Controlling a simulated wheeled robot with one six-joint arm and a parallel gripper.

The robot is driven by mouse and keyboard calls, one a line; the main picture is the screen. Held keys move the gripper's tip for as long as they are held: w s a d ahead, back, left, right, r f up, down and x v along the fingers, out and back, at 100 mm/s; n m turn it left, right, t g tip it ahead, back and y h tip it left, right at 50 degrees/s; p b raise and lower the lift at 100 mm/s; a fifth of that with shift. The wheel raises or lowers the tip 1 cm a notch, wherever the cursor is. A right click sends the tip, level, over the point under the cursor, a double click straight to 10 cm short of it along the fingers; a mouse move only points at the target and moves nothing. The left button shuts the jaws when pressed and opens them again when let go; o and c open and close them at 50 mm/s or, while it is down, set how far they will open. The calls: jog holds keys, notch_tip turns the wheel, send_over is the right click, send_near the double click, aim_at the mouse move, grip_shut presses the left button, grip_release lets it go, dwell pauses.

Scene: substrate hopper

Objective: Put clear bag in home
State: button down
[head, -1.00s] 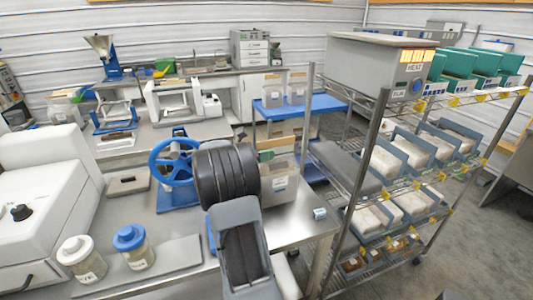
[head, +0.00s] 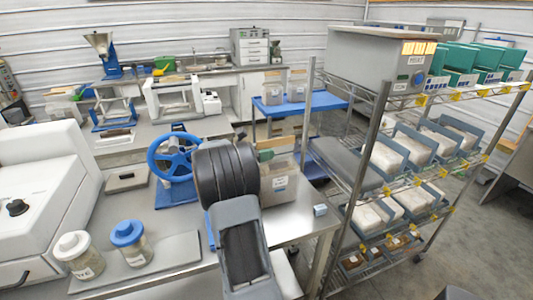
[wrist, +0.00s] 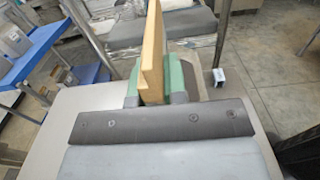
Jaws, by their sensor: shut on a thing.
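My gripper (wrist: 156,98) is seen from above in the wrist view, with grey fingertips shut on a narrow tan panel (wrist: 150,55) with green (wrist: 162,84) beside it. In the head view my black wrist joint hides most of the gripper. Tan and green parts show just right of that joint. A greyish, labelled, see-through container or bag (head: 280,190) sits directly below them, at the steel table's far edge. I cannot tell whether it is joined to the held panel. Several pale filled bags (head: 388,158) lie in blue-grey trays on the rack.
The wire rack (head: 345,190) stands right of the table, with a grey heater box (head: 375,62) on top. A blue cart (head: 318,101) stands behind. A blue handwheel (head: 173,160) and jars (head: 130,240) are left.

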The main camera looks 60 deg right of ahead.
jog(key=shift+f, duration=0.35)
jog(key=c, duration=1.1)
grip_release()
jog(key=shift+f, duration=0.2)
jog(key=b+v, duration=0.1)
jog(key=v, duration=1.2)
jog(key=shift+w+a+r, duration=0.15)
jog(key=shift+w+a, duration=0.1)
jog(key=shift+a, duration=0.1)
jog(key=s+a+f+m+t+y, duration=0.1)
jog(key=s+a+m+t+y, duration=0.2)
jog(key=a, duration=0.7)
jog(key=s+a+f+m+t+y+p, duration=0.1)
jog(key=s+a+m+t+y, duration=0.3)
jog(key=a, duration=0.6)
jog(key=s+a+f+m+t+y+p, duration=0.1)
jog(key=s+a+f+m+t+y, duration=0.1)
jog(key=a+t+y, duration=0.5)
jog(key=s+a+m, duration=0.1)
jog(key=s+a, duration=0.1)
jog(key=a, duration=0.1)
jog(key=shift+m+y, duration=0.4)
